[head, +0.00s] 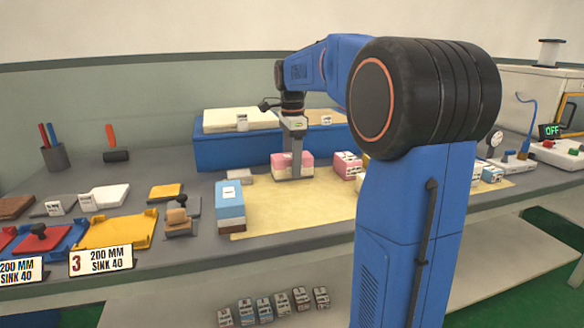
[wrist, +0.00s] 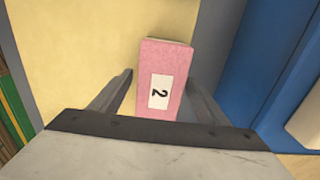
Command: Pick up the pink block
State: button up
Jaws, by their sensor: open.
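The pink block (wrist: 173,58) carries a white label with a "2" and lies between the two fingers of my gripper (wrist: 160,78) in the wrist view. The gripper is open, with a gap visible beside the left finger; the right finger is close to the block's side. In the head view my gripper (head: 294,172) reaches down over the pink block (head: 278,160), and a finger hides its middle. The block stands on the pale yellow mat (head: 290,211).
Another pink-topped block (head: 347,160) stands to the right. A blue, white and brown stack (head: 230,205) stands at the mat's left edge. A blue base (head: 225,153) with cream slabs is behind my gripper. The mat's front is clear.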

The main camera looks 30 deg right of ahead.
jog(key=shift+c, duration=0.6)
jog(key=c, duration=1)
